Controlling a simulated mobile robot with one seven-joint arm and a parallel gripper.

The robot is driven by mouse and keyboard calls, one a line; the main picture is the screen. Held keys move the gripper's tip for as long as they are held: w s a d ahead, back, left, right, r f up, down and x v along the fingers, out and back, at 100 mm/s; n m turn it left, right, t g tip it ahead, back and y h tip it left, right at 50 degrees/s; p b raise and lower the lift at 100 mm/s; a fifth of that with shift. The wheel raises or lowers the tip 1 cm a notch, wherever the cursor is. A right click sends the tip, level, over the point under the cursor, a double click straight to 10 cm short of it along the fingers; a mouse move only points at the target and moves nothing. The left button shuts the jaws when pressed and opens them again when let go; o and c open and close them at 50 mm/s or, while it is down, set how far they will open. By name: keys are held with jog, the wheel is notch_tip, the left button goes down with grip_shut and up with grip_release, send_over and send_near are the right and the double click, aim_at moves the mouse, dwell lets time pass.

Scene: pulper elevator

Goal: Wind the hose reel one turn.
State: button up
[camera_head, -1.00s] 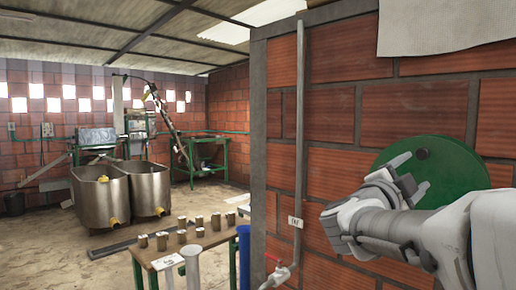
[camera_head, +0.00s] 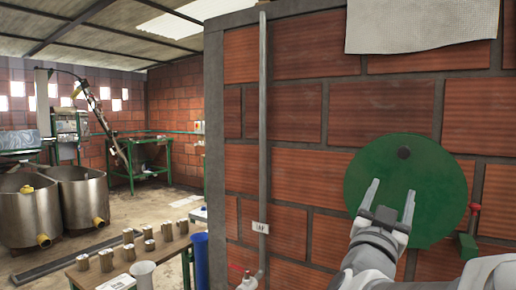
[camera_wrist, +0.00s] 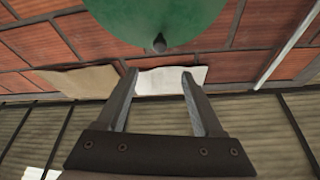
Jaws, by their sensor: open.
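The hose reel is a green disc (camera_head: 375,170) on the brick wall, at the right in the head view. A dark knob (camera_head: 404,153) stands out from its upper middle. My gripper (camera_head: 391,190) is open and empty, in front of the disc and just below the knob in that picture. In the wrist view the disc (camera_wrist: 150,12) is at the top edge, cut off, with the knob (camera_wrist: 159,43) pointing down. The knob lies beyond the open fingertips (camera_wrist: 160,72), not between them. The gap in depth is hard to tell.
A vertical pipe (camera_head: 263,120) runs down the wall, with a red-handled valve (camera_head: 245,278) low on it. A red knob (camera_head: 474,208) and a green block (camera_head: 467,246) are right of the disc. A pale sheet (camera_head: 420,25) hangs above. A table with cups (camera_head: 105,260) is at lower left.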

aim_at(403, 154)
jog(key=p+x, duration=0.3)
jog(key=x, duration=1.4)
jog(key=shift+d, duration=0.1)
jog(key=shift+c, duration=0.3)
grip_shut()
dwell(0.5)
